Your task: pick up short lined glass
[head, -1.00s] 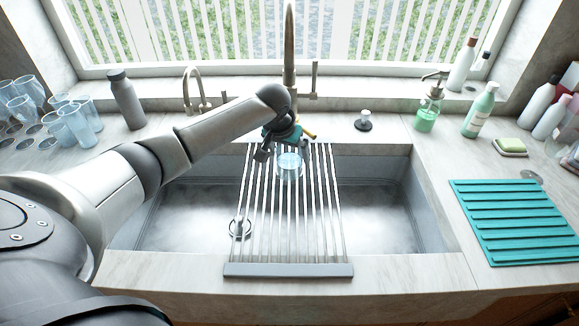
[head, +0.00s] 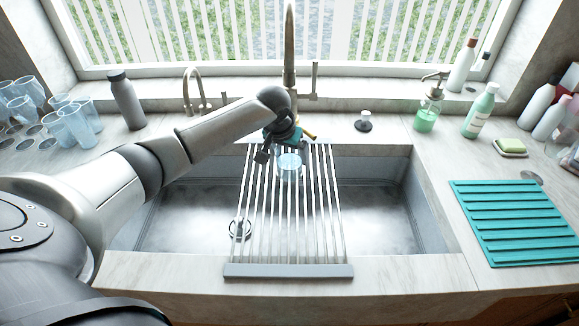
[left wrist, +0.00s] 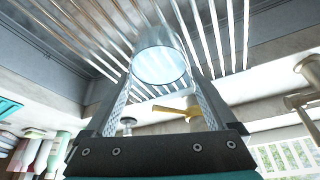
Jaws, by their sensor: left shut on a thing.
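The short lined glass (head: 288,168) is clear and bluish, at the back part of the drying rack (head: 288,270) over the sink. My left gripper (head: 277,153) reaches it from behind and to the left. In the left wrist view the glass (left wrist: 161,62) sits between the two fingers of my left gripper (left wrist: 160,85), which are shut on it. I cannot tell whether its base touches the rack bars. My right gripper is not in view.
The sink (head: 385,215) lies open under the rack. The faucet (head: 289,60) stands behind the gripper. More glasses (head: 75,125) and a dark bottle (head: 126,100) are at left. A soap dispenser (head: 426,115), soap dish (head: 509,147) and teal mat (head: 515,222) are at right.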

